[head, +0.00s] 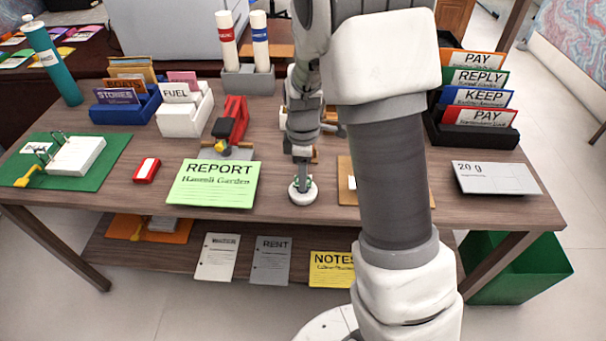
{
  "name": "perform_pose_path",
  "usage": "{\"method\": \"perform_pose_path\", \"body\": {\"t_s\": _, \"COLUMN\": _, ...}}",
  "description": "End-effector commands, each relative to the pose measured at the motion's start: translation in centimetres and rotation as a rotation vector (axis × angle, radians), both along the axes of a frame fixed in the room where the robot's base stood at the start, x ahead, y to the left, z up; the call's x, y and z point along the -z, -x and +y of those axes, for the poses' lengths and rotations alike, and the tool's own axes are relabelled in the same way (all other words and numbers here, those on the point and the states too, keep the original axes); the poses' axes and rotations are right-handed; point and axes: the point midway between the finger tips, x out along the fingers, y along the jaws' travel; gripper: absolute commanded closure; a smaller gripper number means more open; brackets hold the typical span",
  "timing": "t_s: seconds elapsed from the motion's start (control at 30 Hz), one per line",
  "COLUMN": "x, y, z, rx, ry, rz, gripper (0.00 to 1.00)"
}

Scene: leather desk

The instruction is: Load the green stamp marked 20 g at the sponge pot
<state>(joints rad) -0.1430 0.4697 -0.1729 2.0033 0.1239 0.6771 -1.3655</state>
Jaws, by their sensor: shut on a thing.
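My gripper (302,150) points down over the middle of the desk. It is shut on the upper part of a slim stamp-like thing (302,170), mostly hidden by the fingers. Its lower end is at a small round white pot (294,197) with a green ring or patch inside, near the desk's front edge. I cannot tell whether it touches the sponge or hangs just above. No marking on the held thing is readable. A pale grey envelope (498,180) printed "20 g" lies flat at the desk's right front.
A green REPORT card (213,184) lies left of the pot, with a red box (147,170) beyond. A brown board (346,185), partly behind my arm, is at its right. Trays of cards (473,133) stand back right. A green bin (525,268) stands below right.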

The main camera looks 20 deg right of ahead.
Motion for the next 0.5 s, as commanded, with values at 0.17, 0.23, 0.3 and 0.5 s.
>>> {"method": "perform_pose_path", "body": {"t_s": 0.17, "x": 0.15, "y": 0.08, "z": 0.01, "rx": 0.000, "ry": 0.000, "rz": 0.003, "gripper": 1.00}}
{"method": "perform_pose_path", "body": {"t_s": 0.23, "x": 0.16, "y": 0.09, "z": 0.01, "rx": 0.000, "ry": 0.000, "rz": 0.003, "gripper": 1.00}}
{"method": "perform_pose_path", "body": {"t_s": 0.3, "x": 0.17, "y": 0.10, "z": 0.01, "rx": 0.000, "ry": 0.000, "rz": 0.003, "gripper": 1.00}}
{"method": "perform_pose_path", "body": {"t_s": 0.5, "x": -0.24, "y": 0.11, "z": 0.02, "rx": 0.000, "ry": 0.000, "rz": 0.003, "gripper": 1.00}}
